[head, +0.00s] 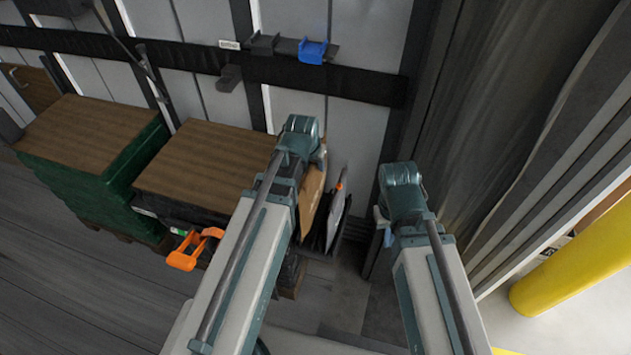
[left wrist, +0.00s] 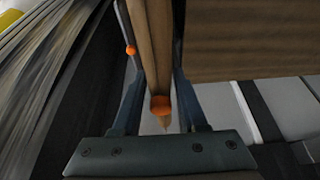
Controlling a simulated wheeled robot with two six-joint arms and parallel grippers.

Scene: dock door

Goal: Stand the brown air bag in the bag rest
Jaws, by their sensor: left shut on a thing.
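The brown air bag (head: 313,192) is upright at the far end of my left arm, partly hidden behind the arm. In the left wrist view my left gripper (left wrist: 157,85) is shut on the bag (left wrist: 154,45), a finger on each side, close to its orange valve (left wrist: 160,105). A black bag rest (head: 318,238) stands low by the wall, with a grey bag (head: 336,210) upright in it, just right of the brown bag.
A wood-topped stack (head: 205,165) stands left of my left arm, with an orange tool (head: 190,252) at its front. A green-wrapped stack (head: 95,130) is further left. A wall rail holds a blue bracket (head: 313,50). A yellow post (head: 575,265) is at right.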

